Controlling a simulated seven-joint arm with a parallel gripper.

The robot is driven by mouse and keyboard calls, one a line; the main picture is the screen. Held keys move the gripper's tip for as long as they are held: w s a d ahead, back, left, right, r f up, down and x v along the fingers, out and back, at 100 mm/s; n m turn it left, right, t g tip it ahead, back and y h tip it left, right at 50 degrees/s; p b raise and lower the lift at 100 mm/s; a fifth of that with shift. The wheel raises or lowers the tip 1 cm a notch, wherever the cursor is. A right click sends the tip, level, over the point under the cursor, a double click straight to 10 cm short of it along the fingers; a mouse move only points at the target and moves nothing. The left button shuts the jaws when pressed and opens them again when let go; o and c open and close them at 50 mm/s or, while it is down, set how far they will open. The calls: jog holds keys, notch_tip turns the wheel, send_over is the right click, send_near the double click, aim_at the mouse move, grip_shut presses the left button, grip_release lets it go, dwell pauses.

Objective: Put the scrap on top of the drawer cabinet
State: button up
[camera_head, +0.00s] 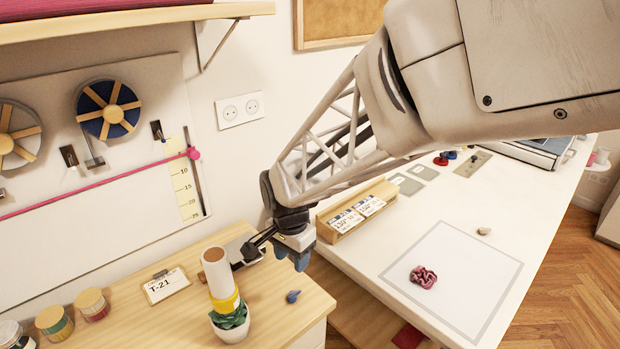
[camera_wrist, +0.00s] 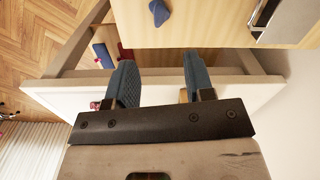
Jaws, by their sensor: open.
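The drawer cabinet (camera_head: 262,318) has a light wooden top and stands at the lower left in the head view. A small dark blue lump (camera_head: 293,296) lies on its top near the front edge; it also shows in the wrist view (camera_wrist: 158,12). A crumpled pinkish-red piece (camera_head: 424,277) lies inside the outlined square on the white table. I cannot tell which of these two is the scrap. My gripper (camera_head: 291,260) is above the cabinet's front edge, open with nothing between its blue fingers (camera_wrist: 158,62). An open drawer (camera_wrist: 250,92) shows beneath the fingers.
A card holder (camera_head: 357,207) sits on the white table (camera_head: 405,225). Spools (camera_head: 92,304) stand at far left. Blue and red items (camera_wrist: 103,55) lie in the drawer.

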jog(key=s+d+r+n, duration=0.1)
jog(key=s+d+r, duration=0.15)
jog(key=d, duration=0.25)
jog(key=s+d+r+n+t, duration=0.1)
jog(key=s+d+r, duration=0.1)
jog(key=d+r, duration=0.15)
jog(key=s+d+r+n, duration=0.1)
jog(key=s+d+r, duration=0.15)
jog(key=d, duration=0.35)
jog(key=s+d+r+n+t, duration=0.1)
jog(key=s+d+r+n, duration=0.3)
jog(key=s+d, duration=0.6)
jog(key=shift+s+d+r+t, duration=0.2)
jog(key=shift+s+d+t, duration=0.15)
jog(key=shift+s, duration=0.6)
